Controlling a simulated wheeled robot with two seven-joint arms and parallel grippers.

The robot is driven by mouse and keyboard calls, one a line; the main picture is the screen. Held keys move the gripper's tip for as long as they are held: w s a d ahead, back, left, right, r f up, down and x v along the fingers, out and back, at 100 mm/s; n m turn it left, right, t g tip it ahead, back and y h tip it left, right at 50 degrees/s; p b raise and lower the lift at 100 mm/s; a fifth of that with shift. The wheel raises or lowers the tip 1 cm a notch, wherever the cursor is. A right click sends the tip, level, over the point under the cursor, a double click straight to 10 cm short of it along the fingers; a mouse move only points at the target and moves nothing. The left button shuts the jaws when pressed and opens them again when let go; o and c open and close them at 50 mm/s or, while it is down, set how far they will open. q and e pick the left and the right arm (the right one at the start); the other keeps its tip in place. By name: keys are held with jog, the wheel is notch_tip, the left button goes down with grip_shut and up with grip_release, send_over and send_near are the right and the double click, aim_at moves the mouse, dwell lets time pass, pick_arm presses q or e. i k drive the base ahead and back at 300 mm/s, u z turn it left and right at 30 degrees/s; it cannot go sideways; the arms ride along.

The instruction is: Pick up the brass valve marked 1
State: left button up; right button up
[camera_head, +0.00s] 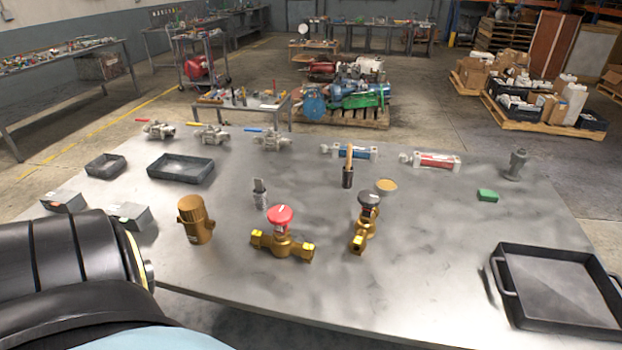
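Two brass valves stand on the grey metal table (330,290). One brass valve with a red handwheel (283,245) is near the front middle. The other brass valve with a dark handwheel (364,228) is to its right and turned more toward me. I cannot read a number 1 on either valve. A brass cylindrical fitting (195,220) stands to the left of them. Neither of my grippers is in view. A dark link of my own arm fills the lower left corner.
A black handled tray (566,284) lies at the right front. Small dark trays (181,168) and grey boxes (130,215) are at the left.

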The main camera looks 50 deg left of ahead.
aim_at(282, 246)
jog(key=k, duration=0.35)
jog(key=u, duration=0.7)
